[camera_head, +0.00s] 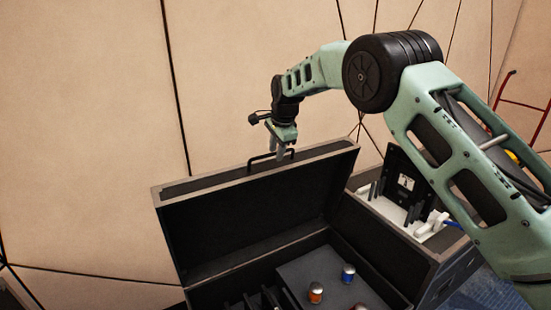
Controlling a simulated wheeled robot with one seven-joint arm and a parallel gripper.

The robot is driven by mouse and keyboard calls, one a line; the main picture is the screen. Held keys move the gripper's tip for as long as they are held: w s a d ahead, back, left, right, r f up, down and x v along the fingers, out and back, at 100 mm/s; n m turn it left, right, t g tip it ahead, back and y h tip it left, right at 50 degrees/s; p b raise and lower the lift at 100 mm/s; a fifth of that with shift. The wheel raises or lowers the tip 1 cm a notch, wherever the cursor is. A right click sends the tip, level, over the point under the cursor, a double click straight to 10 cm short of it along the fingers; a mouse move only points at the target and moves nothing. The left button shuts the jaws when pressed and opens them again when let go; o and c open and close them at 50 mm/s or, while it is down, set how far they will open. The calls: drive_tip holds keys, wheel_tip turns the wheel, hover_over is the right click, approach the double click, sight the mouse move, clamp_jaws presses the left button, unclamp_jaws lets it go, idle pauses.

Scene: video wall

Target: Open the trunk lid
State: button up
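The trunk lid (262,205) is raised and stands open, leaning back, with its dark inner face toward me. A black handle (270,157) sits at the lid's top edge. My gripper (281,153) is at that handle, its fingers pointing down. The fingers overlap the handle in the picture, and I cannot tell whether they are shut on it. The open trunk (385,262) below has a dark interior.
Inside the trunk are an orange can (315,293), a blue-labelled can (348,274) and dark dividers. To the right is a white tray (395,207) with black equipment. A red hand truck (522,103) stands at the far right. A beige panelled wall (90,130) is behind.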

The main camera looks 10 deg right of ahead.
drive_tip(key=b+v, duration=0.2)
drive_tip(key=v, duration=1.2)
drive_tip(key=shift+s, duration=0.1)
drive_tip(key=s+a+f+n+g, duration=0.1)
drive_tip(key=s+a+f+n, duration=0.2)
drive_tip(key=s, duration=0.6)
drive_tip(key=s+a+n+g+y, duration=0.1)
drive_tip(key=s+a+n, duration=0.2)
drive_tip(key=s+n, duration=0.5)
drive_tip(key=s+a+f+n, duration=0.2)
drive_tip(key=s, duration=0.9)
drive_tip(key=s+d+f+n, duration=0.1)
drive_tip(key=s+f+n, duration=0.1)
drive_tip(key=s, duration=0.5)
drive_tip(key=s+d+f+n+h, duration=0.1)
drive_tip(key=s+d+f+n, duration=0.1)
drive_tip(key=s+n, duration=0.2)
drive_tip(key=s+d+f+n+g, duration=0.1)
drive_tip(key=s+d+f+n, duration=0.1)
drive_tip(key=s, duration=0.8)
drive_tip(key=shift+d+f+n, duration=0.2)
drive_tip(key=shift+f+n, duration=0.1)
drive_tip(key=shift+n, duration=0.3)
drive_tip(key=shift+w, duration=0.1)
idle(0.3)
